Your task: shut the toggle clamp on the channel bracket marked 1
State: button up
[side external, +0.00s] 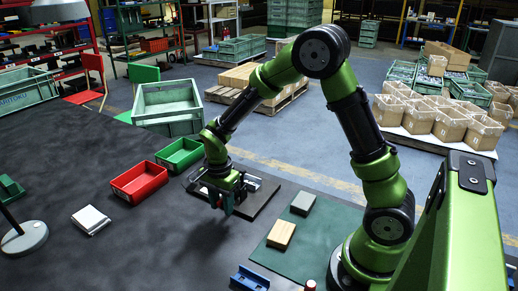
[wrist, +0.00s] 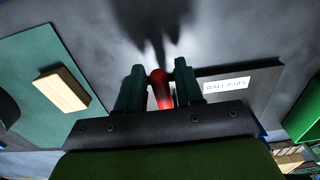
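My gripper (side external: 222,203) is low over the dark plate (side external: 256,199) in the side view. In the wrist view its two dark green fingers (wrist: 159,68) stand on either side of a red, round-ended handle (wrist: 162,90), which looks like the toggle clamp's handle. Little gap shows between fingers and handle; I cannot tell whether they grip it. The plate also shows in the wrist view (wrist: 258,84), with a white lettered label (wrist: 227,86). The channel bracket, its number and the rest of the clamp are hidden or too small to make out.
A red bin (side external: 139,183) and a green bin (side external: 180,155) stand left of the plate. A green mat (side external: 315,246) to the right holds a wooden block (side external: 281,234) and a grey block (side external: 303,203). A blue part (side external: 249,279) lies in front.

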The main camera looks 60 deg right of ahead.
grip_shut()
jog(key=shift+d+r, duration=0.2)
jog(key=shift+r, duration=0.45)
jog(key=shift+d+r, duration=0.15)
jog(key=shift+r, duration=0.5)
jog(key=shift+d+r, duration=1.05)
jog(key=shift+r, duration=0.05)
jog(key=shift+d+r, duration=0.65)
jog(key=shift+d, duration=0.2)
jog(key=shift+d+r, duration=0.65)
jog(key=shift+d, duration=0.15)
jog(key=shift+d+r, duration=0.15)
jog(key=shift+d, duration=0.4)
jog(key=shift+d+r, duration=0.15)
jog(key=shift+d, duration=1.15)
jog(key=shift+d, duration=0.1)
jog(key=shift+c, duration=0.2)
grip_release()
jog(key=shift+o, duration=0.4)
